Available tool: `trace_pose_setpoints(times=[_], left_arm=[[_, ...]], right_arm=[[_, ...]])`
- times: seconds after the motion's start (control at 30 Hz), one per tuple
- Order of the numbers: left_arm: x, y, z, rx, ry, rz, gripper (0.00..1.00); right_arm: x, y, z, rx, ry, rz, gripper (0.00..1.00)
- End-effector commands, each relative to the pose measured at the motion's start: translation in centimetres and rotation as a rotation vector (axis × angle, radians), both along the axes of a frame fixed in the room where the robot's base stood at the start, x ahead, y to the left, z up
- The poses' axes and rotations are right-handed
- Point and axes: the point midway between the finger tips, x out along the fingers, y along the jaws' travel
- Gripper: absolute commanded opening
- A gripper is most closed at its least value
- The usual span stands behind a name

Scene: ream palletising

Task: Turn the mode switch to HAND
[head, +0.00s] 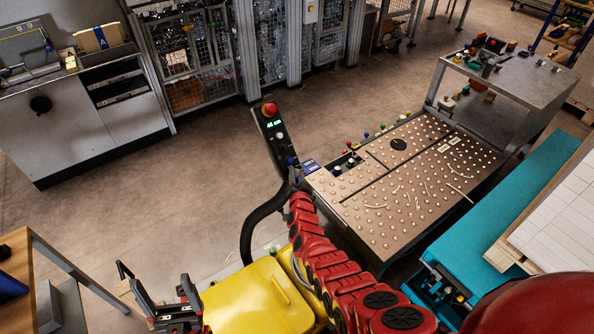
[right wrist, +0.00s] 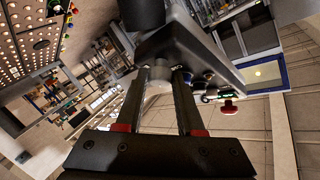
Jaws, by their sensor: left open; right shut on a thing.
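A dark control box (head: 272,135) on a curved black post has a red mushroom button (head: 269,109) and a green display (head: 273,124). In the right wrist view the box (right wrist: 190,50) fills the upper middle. My right gripper (right wrist: 166,78) is shut on a pale grey knob (right wrist: 158,86) on the box, apparently the mode switch; the fingers hide much of it. Its pointer and markings cannot be read. In the head view my right gripper (head: 292,176) is at the box's lower end. My left gripper (head: 160,292) is open and empty at the lower left.
A perforated table (head: 400,215) with several coloured buttons along its edge stands right of the box. A yellow lid (head: 258,300) lies below. A teal unit (head: 490,235) is at the right. Floor left of the box is clear.

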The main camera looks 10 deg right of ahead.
Motion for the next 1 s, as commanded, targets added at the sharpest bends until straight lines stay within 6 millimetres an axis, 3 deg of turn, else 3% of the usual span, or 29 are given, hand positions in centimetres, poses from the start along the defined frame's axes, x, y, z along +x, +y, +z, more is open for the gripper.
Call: trace_pose_setpoints(times=[0.3, 0.87, 0.9, 1.0], left_arm=[[0.0, 0.0, 1.01, 0.0, 0.0, 0.0, 0.83], [0.0, 0.0, 1.1, 0.0, 0.0, 0.0, 0.83], [-0.01, 0.0, 1.1, 0.0, 0.0, 0.0, 0.83], [0.0, 0.0, 1.09, 0.0, 0.0, 0.0, 0.83]], right_arm=[[0.14, 0.03, 0.28, 0.036, 0.012, -0.032, 0.0], [0.09, -0.03, 0.19, 0.043, 0.013, -0.04, 0.0], [0.09, -0.03, 0.19, 0.043, 0.013, -0.04, 0.44], [0.08, -0.02, 0.15, 0.043, 0.014, -0.039, 0.62]])
